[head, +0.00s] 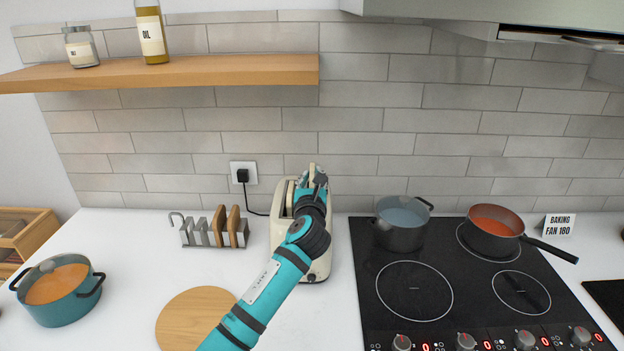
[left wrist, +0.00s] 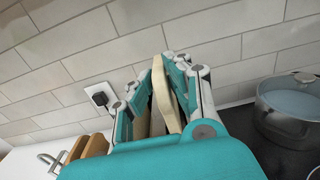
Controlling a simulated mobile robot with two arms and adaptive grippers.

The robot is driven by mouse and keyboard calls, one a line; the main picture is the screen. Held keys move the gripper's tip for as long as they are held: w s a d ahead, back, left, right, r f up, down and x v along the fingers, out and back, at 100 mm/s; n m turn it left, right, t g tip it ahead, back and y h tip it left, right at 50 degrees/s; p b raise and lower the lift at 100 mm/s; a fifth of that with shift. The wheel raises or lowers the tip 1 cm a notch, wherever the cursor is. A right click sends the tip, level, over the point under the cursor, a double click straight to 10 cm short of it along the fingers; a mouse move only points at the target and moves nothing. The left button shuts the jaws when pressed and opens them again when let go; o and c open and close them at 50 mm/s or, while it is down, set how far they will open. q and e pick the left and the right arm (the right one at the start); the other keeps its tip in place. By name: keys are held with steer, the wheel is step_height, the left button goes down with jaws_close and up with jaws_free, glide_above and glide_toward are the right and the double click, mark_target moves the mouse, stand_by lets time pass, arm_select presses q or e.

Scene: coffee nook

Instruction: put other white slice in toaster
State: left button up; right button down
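The cream toaster (head: 324,259) stands on the counter, partly hidden by my left arm. A white slice (head: 289,196) shows upright in its left slot. My left gripper (head: 313,178) is over the toaster's right side, pointing down toward the slots. It is shut on another white slice (left wrist: 163,96), held upright between its fingers in the left wrist view; the slice's top also shows in the head view (head: 312,171). The slice's lower edge is hidden, so I cannot tell how far it is in the slot. My right gripper is not in view.
A toast rack (head: 212,238) with brown slices stands left of the toaster. A round wooden board (head: 190,318) lies in front. A hob (head: 455,285) with a grey pot (head: 400,232) and a red-filled pan (head: 495,230) is right. A teal pot (head: 62,297) sits far left.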

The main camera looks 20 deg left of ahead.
arm_select(q)
steer(key=o, duration=0.5)
steer(key=shift+c, duration=0.2)
steer(key=v, duration=1.2)
